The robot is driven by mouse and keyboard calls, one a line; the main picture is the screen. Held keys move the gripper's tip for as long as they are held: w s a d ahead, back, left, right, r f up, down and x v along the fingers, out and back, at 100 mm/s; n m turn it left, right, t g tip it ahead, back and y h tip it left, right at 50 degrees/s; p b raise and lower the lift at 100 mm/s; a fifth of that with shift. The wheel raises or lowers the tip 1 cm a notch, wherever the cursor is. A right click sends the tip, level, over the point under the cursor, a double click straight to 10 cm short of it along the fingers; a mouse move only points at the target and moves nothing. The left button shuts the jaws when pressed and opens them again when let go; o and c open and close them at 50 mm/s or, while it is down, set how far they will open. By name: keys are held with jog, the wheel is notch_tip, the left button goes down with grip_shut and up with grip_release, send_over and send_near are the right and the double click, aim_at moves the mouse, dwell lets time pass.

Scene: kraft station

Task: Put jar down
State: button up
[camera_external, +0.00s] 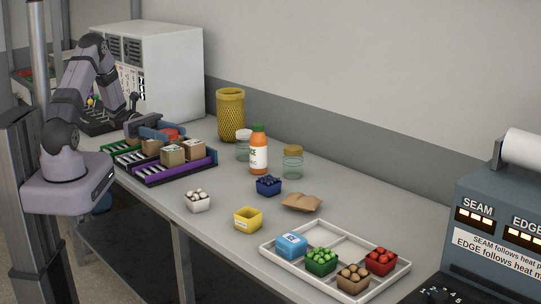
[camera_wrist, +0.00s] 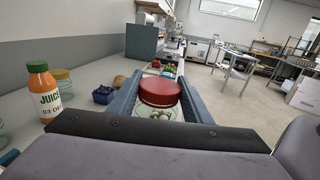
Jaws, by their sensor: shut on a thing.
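A clear jar with a red lid (camera_wrist: 160,92) is between the two fingers of my gripper (camera_wrist: 160,98), which is shut on it. Small pale round items show through its glass. In the external view the red lid (camera_external: 172,134) shows behind the small boxes, beside my gripper (camera_external: 158,131). The jar's body is hidden there, so I cannot tell whether its base touches anything. Two other clear jars stand on the table: one with a white lid (camera_external: 243,135) and one with a gold lid (camera_external: 292,150).
Dark racks with small cardboard boxes (camera_external: 173,155) lie under and near my gripper. A juice bottle (camera_external: 258,152) and a yellow mesh basket (camera_external: 231,115) stand to the right. A blue punnet (camera_external: 268,186) and a white divided tray (camera_external: 277,254) are farther along.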

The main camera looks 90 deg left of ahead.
jog(key=w+d+r+m+g+h+b, duration=0.2)
jog(key=w+d+r+m+g+h, duration=0.15)
jog(key=w+d, duration=0.6)
jog(key=shift+n+t+y, duration=0.35)
jog(key=shift+n+t, duration=0.3)
jog(key=shift+f+p, duration=0.9)
jog(key=shift+f, duration=3.4)
jog(key=shift+f, duration=0.2)
jog(key=o, duration=1.5)
jog(key=shift+r, duration=0.1)
